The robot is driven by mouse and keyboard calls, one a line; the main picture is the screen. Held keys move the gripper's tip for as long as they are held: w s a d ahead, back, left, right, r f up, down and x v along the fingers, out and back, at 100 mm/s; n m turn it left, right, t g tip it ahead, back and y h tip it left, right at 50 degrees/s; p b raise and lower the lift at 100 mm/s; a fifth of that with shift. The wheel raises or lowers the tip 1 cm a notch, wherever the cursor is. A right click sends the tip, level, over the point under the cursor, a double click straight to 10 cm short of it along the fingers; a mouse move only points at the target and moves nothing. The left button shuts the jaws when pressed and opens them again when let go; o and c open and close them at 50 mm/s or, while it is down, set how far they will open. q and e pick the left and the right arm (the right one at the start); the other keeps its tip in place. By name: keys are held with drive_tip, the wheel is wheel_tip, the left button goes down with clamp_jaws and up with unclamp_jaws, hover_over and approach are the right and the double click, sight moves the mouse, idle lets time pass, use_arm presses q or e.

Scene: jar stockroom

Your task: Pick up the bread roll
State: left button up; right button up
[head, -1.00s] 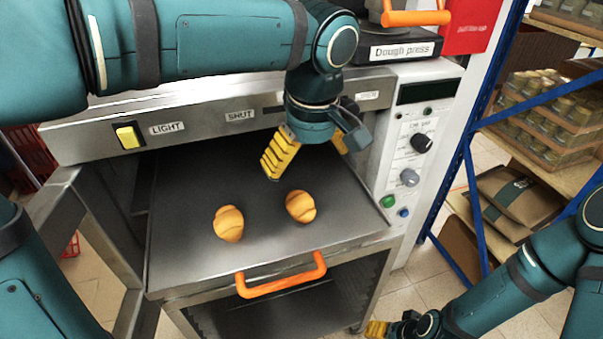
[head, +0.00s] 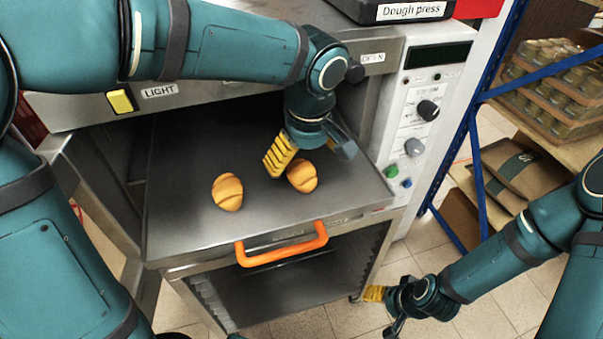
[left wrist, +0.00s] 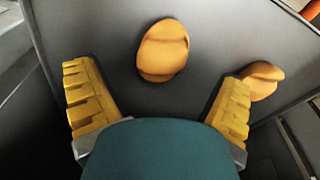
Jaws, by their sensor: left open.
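Two golden-brown bread rolls lie on the grey metal oven tray or shelf (head: 190,235): a left roll (head: 227,192) and a right roll (head: 302,176). In the left wrist view, one roll (left wrist: 162,52) lies ahead between the spread fingers of my left gripper (left wrist: 156,75), not gripped. The other roll (left wrist: 263,82) is partly behind the right finger. My right gripper (head: 378,300) hangs low at the lower right, its opening unclear.
An orange handle (head: 282,247) runs along the front. The oven's control panel (head: 420,125) stands right of the rolls, and a blue rack (head: 476,160) with jars beyond it. The tray's front left is bare.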

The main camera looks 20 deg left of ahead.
sight(302, 167)
use_arm(q)
drive_tip(key=f, duration=0.4)
drive_tip(key=shift+w+a+f, duration=0.15)
drive_tip(key=shift+a, duration=0.15)
drive_tip(key=shift+c, duration=0.2)
drive_tip(key=c, duration=1.3)
drive_tip(key=shift+o, duration=0.2)
drive_tip(key=shift+r, duration=0.2)
